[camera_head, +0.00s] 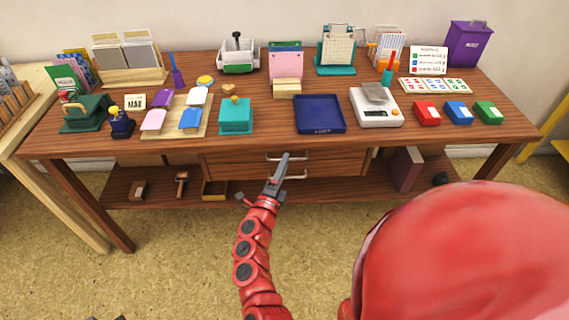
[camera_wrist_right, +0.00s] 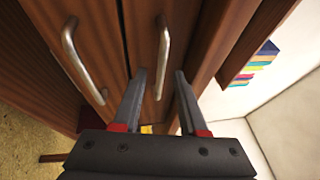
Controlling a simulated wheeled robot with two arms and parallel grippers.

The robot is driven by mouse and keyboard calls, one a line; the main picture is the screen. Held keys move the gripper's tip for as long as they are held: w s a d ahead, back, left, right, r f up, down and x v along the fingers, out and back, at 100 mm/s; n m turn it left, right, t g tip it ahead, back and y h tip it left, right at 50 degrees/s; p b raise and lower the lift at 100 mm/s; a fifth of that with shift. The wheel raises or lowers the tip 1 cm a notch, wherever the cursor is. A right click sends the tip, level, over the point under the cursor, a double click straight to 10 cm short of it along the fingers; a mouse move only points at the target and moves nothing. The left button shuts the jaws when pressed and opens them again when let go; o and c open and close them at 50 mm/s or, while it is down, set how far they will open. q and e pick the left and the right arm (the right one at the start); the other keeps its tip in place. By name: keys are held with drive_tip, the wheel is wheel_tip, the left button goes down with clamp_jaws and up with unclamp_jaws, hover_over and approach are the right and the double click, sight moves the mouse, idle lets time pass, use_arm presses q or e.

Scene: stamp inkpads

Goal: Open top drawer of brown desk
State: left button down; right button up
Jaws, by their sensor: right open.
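The brown desk (camera_head: 262,139) has two stacked drawers under its top. The top drawer (camera_head: 232,160) has a metal bar handle (camera_head: 285,156), and the lower drawer (camera_head: 330,170) has a similar one. Both drawer fronts look closed. My right gripper (camera_head: 284,162) is open in front of the drawers. In the right wrist view its fingers (camera_wrist_right: 160,76) point at the top drawer handle (camera_wrist_right: 162,55), which lies between them in the picture. I cannot tell if they touch it. The lower handle (camera_wrist_right: 82,60) is to the left there. Only small dark tips, likely my left gripper (camera_head: 106,318), show at the bottom edge.
The desk top holds a blue tray (camera_head: 320,114), a white scale (camera_head: 376,107), stamps and inkpads. A lower shelf (camera_head: 160,190) carries small items and a book (camera_head: 406,168). A pale wooden table (camera_head: 50,190) stands at the left.

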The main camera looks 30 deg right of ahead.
drive_tip(key=shift+w+d, duration=0.25)
drive_tip(key=shift+d, duration=0.05)
clamp_jaws()
idle(1.3)
